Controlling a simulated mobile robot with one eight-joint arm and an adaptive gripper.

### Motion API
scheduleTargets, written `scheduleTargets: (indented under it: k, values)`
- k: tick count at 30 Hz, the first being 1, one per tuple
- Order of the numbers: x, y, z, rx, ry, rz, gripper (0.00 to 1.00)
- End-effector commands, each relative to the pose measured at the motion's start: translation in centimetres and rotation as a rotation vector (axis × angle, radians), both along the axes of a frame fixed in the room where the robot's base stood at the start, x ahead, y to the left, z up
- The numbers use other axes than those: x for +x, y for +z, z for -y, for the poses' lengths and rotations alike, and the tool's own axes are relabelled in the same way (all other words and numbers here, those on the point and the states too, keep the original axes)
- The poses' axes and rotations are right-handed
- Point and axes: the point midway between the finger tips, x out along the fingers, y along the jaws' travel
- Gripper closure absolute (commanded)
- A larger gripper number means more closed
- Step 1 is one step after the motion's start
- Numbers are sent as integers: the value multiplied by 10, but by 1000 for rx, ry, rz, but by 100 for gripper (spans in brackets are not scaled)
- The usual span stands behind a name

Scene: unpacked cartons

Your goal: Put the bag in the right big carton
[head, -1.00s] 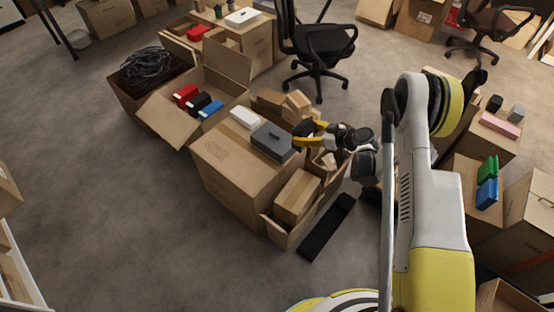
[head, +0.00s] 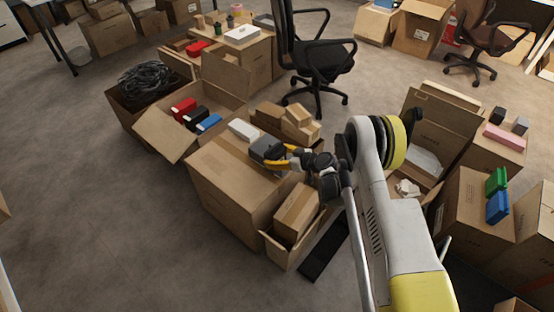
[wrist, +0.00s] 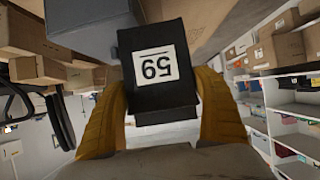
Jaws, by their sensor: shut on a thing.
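My gripper (head: 285,158) is over the top of a closed big carton (head: 215,180), its yellow fingers pointing left. I cannot tell whether this is the bag. A grey thing (head: 266,149) shows at the fingertips in the head view; a grey box (wrist: 90,22) lies beyond the black thing in the wrist view. An open big carton (head: 440,135) stands right of my arm, with a white crumpled thing (head: 407,188) in it.
A white box (head: 243,129) lies on the closed carton. An open carton (head: 165,130) with red, black and blue items stands to the left. A small carton (head: 297,208) stands in front. An office chair (head: 310,60) is behind. Floor at the lower left is clear.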

Motion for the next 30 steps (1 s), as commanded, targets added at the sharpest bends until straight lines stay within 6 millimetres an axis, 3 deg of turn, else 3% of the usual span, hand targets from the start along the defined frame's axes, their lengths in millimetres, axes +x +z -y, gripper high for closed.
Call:
scheduleTargets:
  k: [21, 22, 24, 30]
  values:
    - [0, -11, 0, 0, 0, 0, 55]
    - [0, -11, 0, 0, 0, 0, 15]
    - [0, -11, 0, 0, 0, 0, 0]
    - [0, -11, 0, 0, 0, 0, 0]
